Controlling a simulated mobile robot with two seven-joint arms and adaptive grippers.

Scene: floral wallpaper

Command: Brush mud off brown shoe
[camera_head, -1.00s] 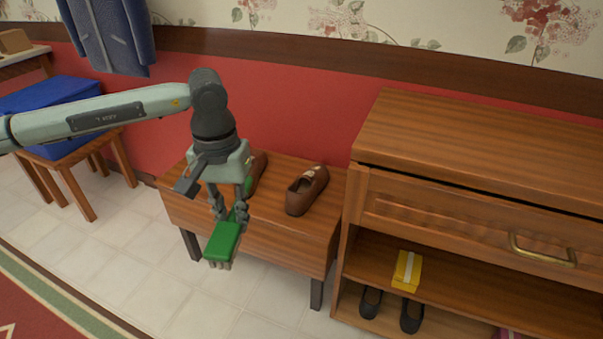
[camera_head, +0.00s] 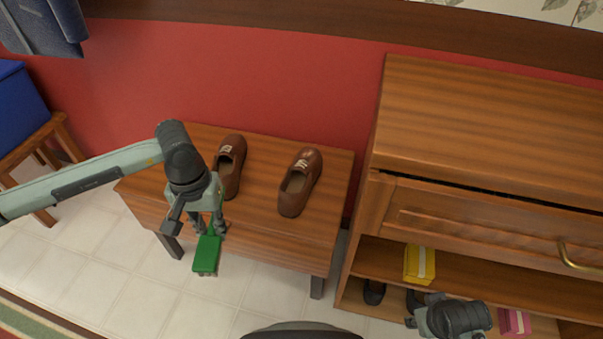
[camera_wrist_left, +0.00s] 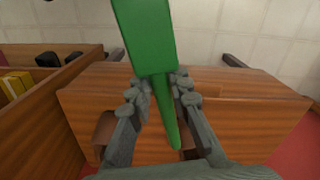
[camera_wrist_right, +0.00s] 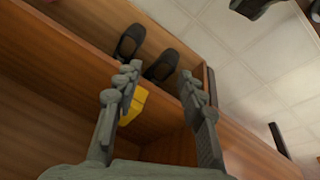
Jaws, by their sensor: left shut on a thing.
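Two brown shoes stand side by side on the low wooden bench, a left one (camera_head: 231,163) and a right one (camera_head: 300,182). I cannot make out mud on either at this size. My left gripper (camera_head: 208,228) is at the bench's front edge, in front of the left shoe. It is shut on the handle of a green brush (camera_head: 206,256), whose wide head hangs over the floor. The brush also fills the middle of the left wrist view (camera_wrist_left: 147,40). My right gripper (camera_wrist_right: 160,80) is open and empty, by the cabinet shelves.
The wooden bench (camera_head: 255,225) has clear top around the shoes. The cabinet (camera_head: 480,125) stands close on its right. Its shelves hold a yellow box (camera_head: 419,264), black shoes (camera_wrist_right: 128,42) and a pink box (camera_head: 514,322). A blue box (camera_head: 18,108) is on a stool at left.

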